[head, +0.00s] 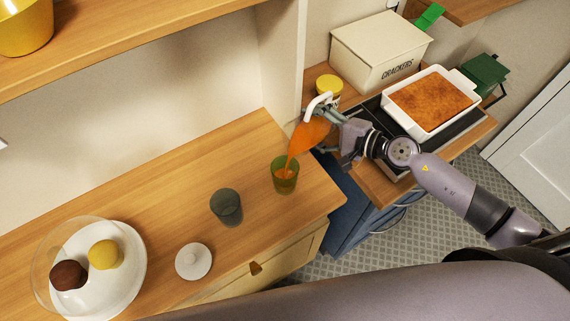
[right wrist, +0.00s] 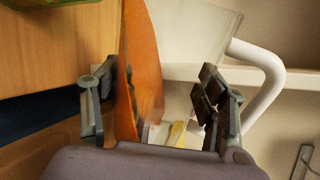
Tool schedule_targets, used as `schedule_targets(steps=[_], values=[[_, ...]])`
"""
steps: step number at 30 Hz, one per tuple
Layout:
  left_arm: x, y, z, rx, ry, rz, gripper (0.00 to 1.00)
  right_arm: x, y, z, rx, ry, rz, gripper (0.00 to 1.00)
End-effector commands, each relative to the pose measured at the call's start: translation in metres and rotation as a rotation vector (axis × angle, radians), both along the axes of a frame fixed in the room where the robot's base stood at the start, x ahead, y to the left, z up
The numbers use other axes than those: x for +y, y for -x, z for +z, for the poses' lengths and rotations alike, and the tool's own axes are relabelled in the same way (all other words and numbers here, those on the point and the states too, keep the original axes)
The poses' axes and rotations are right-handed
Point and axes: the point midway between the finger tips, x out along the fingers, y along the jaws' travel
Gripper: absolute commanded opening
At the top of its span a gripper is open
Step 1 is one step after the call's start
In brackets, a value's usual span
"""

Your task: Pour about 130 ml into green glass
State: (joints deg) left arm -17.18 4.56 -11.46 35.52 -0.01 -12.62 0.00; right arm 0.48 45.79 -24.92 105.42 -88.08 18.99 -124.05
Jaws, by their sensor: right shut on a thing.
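The green glass (head: 285,183) stands upright near the right end of the wooden counter. A clear jug of orange liquid (head: 309,134) with a white handle (head: 318,103) is tilted above it, and an orange stream runs down into the glass. Orange shows inside the glass; its exact level is hard to read. My right gripper (head: 328,131) is shut on the jug, up and to the right of the glass. In the right wrist view the jug's orange contents (right wrist: 140,65) and white handle (right wrist: 268,75) show between and beside the fingers. My left gripper is out of view.
A grey glass (head: 227,207) stands left of the green one, with a white lid (head: 194,261) below it. A cake plate (head: 128,283) sits further left. A crackers box (head: 365,55), yellow-lidded jar (head: 329,86) and baking dish (head: 437,127) crowd the right-hand counter.

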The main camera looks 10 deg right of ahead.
Motion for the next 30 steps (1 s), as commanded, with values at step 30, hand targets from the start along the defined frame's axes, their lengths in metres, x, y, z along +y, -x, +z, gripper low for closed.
schedule_targets(steps=[30], values=[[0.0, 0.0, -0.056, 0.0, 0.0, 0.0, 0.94, -0.003, -0.003, -0.022, 0.122, -0.157, -0.003, 0.17]])
